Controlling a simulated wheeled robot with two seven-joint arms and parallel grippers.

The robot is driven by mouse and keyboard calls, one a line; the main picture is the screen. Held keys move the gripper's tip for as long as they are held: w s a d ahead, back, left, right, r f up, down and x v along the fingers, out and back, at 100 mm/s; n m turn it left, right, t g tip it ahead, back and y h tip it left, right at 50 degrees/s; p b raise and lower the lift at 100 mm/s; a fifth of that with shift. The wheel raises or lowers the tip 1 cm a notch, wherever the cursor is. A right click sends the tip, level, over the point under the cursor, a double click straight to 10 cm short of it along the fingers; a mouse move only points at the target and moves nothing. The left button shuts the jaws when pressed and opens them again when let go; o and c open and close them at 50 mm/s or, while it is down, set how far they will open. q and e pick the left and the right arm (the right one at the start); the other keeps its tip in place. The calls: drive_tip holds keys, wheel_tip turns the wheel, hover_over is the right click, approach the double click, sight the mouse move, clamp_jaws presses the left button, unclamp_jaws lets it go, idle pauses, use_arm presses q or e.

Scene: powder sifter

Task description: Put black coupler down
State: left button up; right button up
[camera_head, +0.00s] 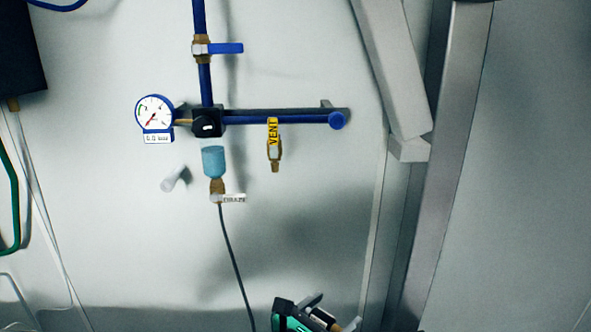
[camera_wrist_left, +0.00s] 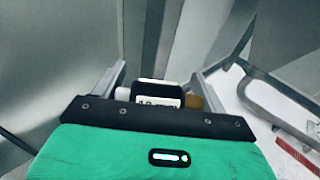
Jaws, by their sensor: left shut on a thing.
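My left gripper (camera_head: 325,311) is at the bottom edge of the head view, below and to the right of the pipework, partly cut off by the frame. In the left wrist view my left gripper (camera_wrist_left: 158,88) is shut on the black coupler (camera_wrist_left: 160,87). The coupler has a black body, a white label, a pale end on the left and a brass end on the right. Its lower part is hidden behind the gripper's green and black body. Its surroundings look blurred, and I cannot tell whether it touches a surface. My right gripper is in neither view.
A blue pipe (camera_head: 275,117) on the wall carries a gauge (camera_head: 155,111), a yellow VENT valve (camera_head: 273,133) and a light-blue filter bowl (camera_head: 213,161) with a hanging grey cable (camera_head: 234,262). A grey metal post (camera_head: 450,150) stands right. A metal handle (camera_wrist_left: 280,100) shows in the left wrist view.

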use_arm(q)
drive_tip(key=w+a+f+n+t+y, duration=0.1)
drive_tip(key=w+a+f, duration=0.15)
drive_tip(key=a, duration=0.65)
drive_tip(key=w+a+f+n+t+y, duration=0.15)
drive_tip(key=a+f, duration=0.25)
drive_tip(key=a, duration=0.5)
drive_tip(key=w+a+f+n+y, duration=0.1)
drive_tip(key=w+a+f+y, duration=0.15)
drive_tip(key=a, duration=0.65)
drive_tip(key=s+a+n+t+y, duration=0.1)
drive_tip(key=s+a+n+y, duration=0.1)
drive_tip(key=s+a, duration=0.9)
drive_tip(key=s+d+n+y, duration=0.1)
drive_tip(key=d+n+y, duration=0.2)
drive_tip(key=d, duration=0.6)
drive_tip(key=shift+d+f+t+y, duration=0.3)
drive_tip(key=shift+f+t+y, duration=0.15)
drive_tip(key=shift+y, duration=0.15)
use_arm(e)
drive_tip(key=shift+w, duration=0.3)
use_arm(q)
drive_tip(key=shift+d, duration=0.1)
